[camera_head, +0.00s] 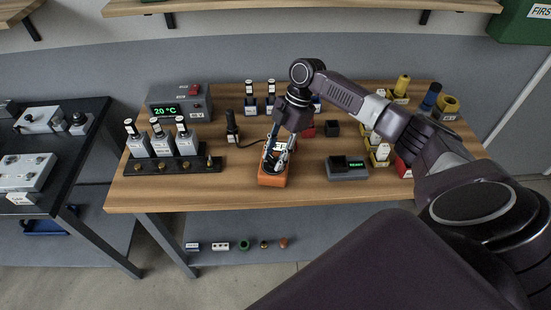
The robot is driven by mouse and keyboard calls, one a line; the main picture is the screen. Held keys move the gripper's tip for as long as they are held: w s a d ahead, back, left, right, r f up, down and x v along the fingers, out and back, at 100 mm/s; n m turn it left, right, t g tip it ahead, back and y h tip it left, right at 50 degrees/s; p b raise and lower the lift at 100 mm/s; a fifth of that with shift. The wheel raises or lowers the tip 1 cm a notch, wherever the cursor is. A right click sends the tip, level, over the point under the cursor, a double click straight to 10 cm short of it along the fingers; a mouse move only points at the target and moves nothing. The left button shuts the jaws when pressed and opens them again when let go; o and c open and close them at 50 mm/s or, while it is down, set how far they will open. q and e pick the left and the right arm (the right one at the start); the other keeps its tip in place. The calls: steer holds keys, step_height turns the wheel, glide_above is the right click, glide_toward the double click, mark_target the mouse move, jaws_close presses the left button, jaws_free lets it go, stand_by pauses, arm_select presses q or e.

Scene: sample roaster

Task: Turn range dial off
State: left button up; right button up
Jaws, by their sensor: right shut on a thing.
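My right arm reaches in from the right, and my right gripper (277,158) points down over the meter's face. Its fingers are shut on the range dial, which they mostly hide. The dial's setting cannot be read. A white label and the upper part of the meter show partly behind the fingers. My left gripper is not in view.
On the wooden bench (230,197), a grey controller (180,103) reads 20 °C at back left, above a black rack (172,167) of labelled units.

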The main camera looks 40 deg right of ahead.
steer(key=shift+n+g+b, duration=0.4)
steer(key=shift+n+b, duration=0.15)
steer(key=shift+n, duration=0.55)
steer(key=o, duration=1.2)
steer(key=shift+c, duration=0.2)
steer(key=v, duration=1.2)
steer(key=shift+w+a, duration=0.1)
steer(key=shift+w, duration=0.05)
